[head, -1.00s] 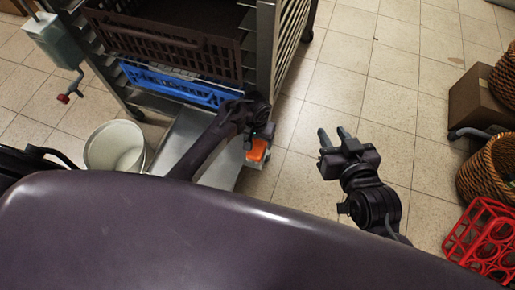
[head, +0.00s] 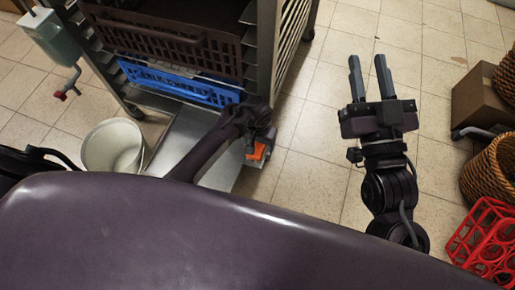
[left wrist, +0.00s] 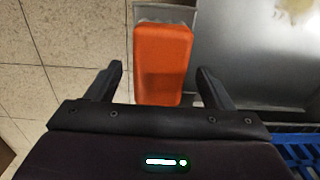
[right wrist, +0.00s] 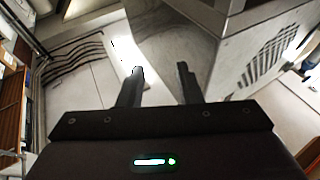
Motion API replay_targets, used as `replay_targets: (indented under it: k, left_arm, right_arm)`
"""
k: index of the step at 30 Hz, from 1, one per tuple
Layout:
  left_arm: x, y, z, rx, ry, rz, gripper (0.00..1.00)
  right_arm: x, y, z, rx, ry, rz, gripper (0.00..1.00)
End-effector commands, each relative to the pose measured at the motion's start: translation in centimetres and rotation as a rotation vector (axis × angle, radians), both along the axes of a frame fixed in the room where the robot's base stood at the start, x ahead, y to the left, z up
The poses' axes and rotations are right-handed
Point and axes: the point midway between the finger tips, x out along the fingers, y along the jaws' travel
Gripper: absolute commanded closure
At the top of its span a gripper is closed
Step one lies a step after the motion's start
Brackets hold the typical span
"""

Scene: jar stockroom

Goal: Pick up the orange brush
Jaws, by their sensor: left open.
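The orange brush (head: 257,151) is low down at the front right corner of the metal rack, mostly hidden by my left gripper in the head view.
The rack's metal bottom shelf (head: 185,137) lies beside the brush. Above it are a blue crate (head: 180,84) and a brown crate (head: 165,42). A white bucket (head: 112,147) stands left. Wicker baskets (head: 490,168) and a red bottle crate (head: 487,240) stand right. The middle floor is clear.

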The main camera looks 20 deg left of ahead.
Motion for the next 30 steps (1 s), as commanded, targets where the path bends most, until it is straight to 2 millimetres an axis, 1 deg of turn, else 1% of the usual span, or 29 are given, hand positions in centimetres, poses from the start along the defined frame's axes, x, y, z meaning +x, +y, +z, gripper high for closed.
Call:
replay_targets:
  k: [3, 9, 12, 15, 19, 26, 30]
  left_arm:
    - [0.0, 0.0, -0.7, 0.001, 0.001, 0.001, 0.25]
    - [0.0, 0.0, -1.7, 0.001, -0.001, 0.001, 0.25]
    - [0.0, 0.0, -2.2, 0.001, -0.001, 0.001, 0.25]
    - [0.0, 0.0, -2.4, 0.001, 0.000, 0.000, 0.25]
    - [0.0, 0.0, -2.5, 0.001, 0.000, 0.000, 0.25]
    - [0.0, 0.0, -2.5, 0.001, -0.001, 0.000, 0.25]
    - [0.0, 0.0, -2.5, 0.001, -0.001, 0.000, 0.44]
  right_arm:
    - [-0.6, -0.4, 2.4, 0.046, -0.115, -0.003, 0.68]
    - [-2.2, -1.2, 6.4, 0.125, -0.309, -0.007, 0.68]
    - [-3.1, -1.7, 8.0, 0.159, -0.394, -0.007, 0.68]
    - [-3.8, -2.0, 9.1, 0.184, -0.453, -0.008, 0.68]
    - [-4.3, -2.2, 9.8, 0.198, -0.491, -0.007, 0.68]
    - [-4.4, -2.3, 9.9, 0.200, -0.494, -0.008, 0.68]
    - [-4.3, -2.3, 9.9, 0.200, -0.494, -0.008, 0.68]
